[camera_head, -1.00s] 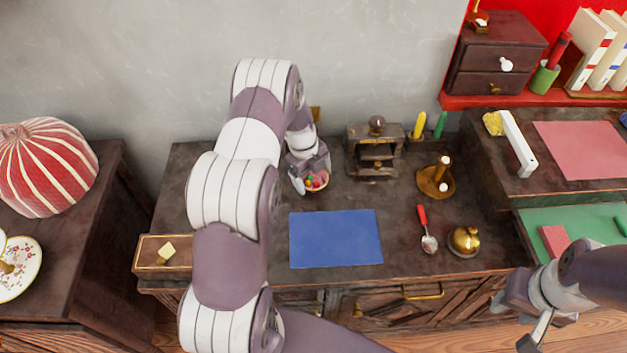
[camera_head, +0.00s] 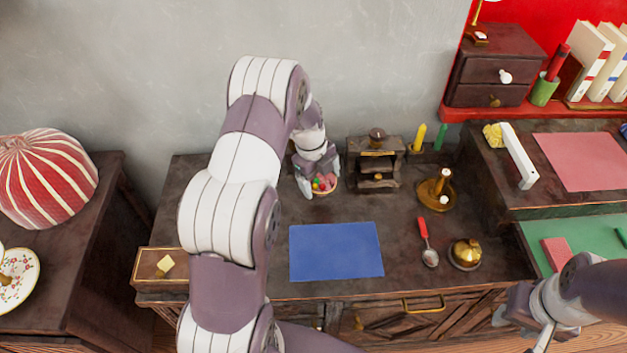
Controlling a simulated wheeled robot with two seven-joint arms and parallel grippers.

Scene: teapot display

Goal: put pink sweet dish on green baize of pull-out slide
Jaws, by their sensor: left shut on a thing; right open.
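The pink sweet dish (camera_head: 325,190) is a small bowl with several coloured sweets in it. It is at the back of the dark desk, left of the small wooden stand. My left gripper (camera_head: 315,180) is shut on the dish, and its fingers hide part of the rim. I cannot tell whether the dish touches the desk. The green baize (camera_head: 575,232) lies on the slide at the right, with a pink block (camera_head: 557,251) and a dark green item on it. My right gripper (camera_head: 535,335) is open and empty at the lower right, in front of the slide.
A blue mat (camera_head: 336,251) lies mid-desk. The wooden stand (camera_head: 374,163) is just right of the dish. A raised desk top with a pink mat (camera_head: 583,160) is behind the slide.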

